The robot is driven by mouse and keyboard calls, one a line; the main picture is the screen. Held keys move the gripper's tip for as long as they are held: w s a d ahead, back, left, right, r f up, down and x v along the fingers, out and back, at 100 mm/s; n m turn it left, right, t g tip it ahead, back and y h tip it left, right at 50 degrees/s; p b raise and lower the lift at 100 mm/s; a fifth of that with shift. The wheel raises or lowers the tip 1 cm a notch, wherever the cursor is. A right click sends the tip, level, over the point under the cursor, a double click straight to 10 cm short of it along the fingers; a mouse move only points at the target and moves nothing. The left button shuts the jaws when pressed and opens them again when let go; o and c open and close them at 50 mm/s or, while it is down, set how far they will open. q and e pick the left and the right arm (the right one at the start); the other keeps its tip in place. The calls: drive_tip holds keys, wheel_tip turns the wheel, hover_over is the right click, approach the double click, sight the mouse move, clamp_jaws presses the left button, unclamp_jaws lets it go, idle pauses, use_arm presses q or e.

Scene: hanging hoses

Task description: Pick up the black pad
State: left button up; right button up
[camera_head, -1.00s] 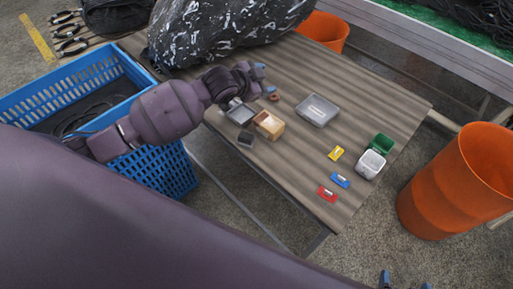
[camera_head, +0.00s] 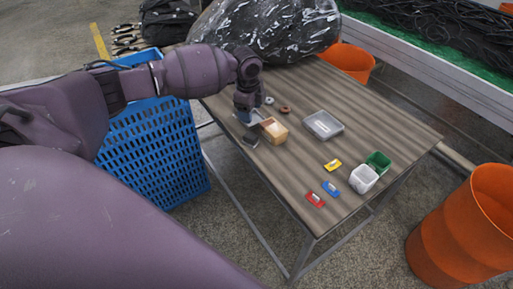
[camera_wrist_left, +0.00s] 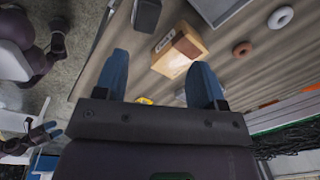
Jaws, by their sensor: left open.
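The black pad (camera_head: 250,140) is a small dark block lying on the near-left edge of the wooden table (camera_head: 300,185). In the left wrist view the pad (camera_wrist_left: 146,14) shows at the top edge, partly cut off, beyond my fingertips. My left gripper (camera_head: 243,116) hangs above the table's left edge, just behind the pad in the head view. Its blue fingers are spread with nothing between them, as the left wrist view (camera_wrist_left: 162,78) shows. What looks like my right gripper (camera_wrist_left: 42,134) is small at the lower left of the wrist view; its jaw state is unclear.
A tan box (camera_head: 273,131) stands right beside the pad, with a grey tray (camera_head: 264,115) behind it. A clear-lidded box (camera_head: 323,125), small cartons and cups lie farther right. A blue crate (camera_head: 150,150) stands left of the table. A black bag (camera_head: 265,28) covers the back.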

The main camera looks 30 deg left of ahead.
sight(250, 136)
use_arm(q)
drive_tip(key=shift+s+a+f+m+g, duration=0.25)
drive_tip(key=shift+s+f+m+g, duration=0.35)
drive_tip(key=shift+m, duration=0.3)
drive_tip(key=shift+s+d+f, duration=0.1)
drive_tip(key=shift+f, duration=0.2)
wheel_tip(250, 136, down, 4)
drive_tip(key=shift+r+b, duration=0.2)
drive_tip(key=shift+b, duration=0.3)
drive_tip(key=shift+d+f, duration=0.15)
drive_tip(key=shift+f, duration=0.5)
drive_tip(key=f, duration=0.3)
drive_tip(key=f+b, duration=0.1)
drive_tip(key=shift+w+d+f, duration=0.1)
drive_tip(key=shift+w+f, duration=0.05)
drive_tip(key=shift+w, duration=0.15)
use_arm(e)
drive_tip(key=shift+w+f, duration=0.2)
drive_tip(key=shift+f, duration=0.55)
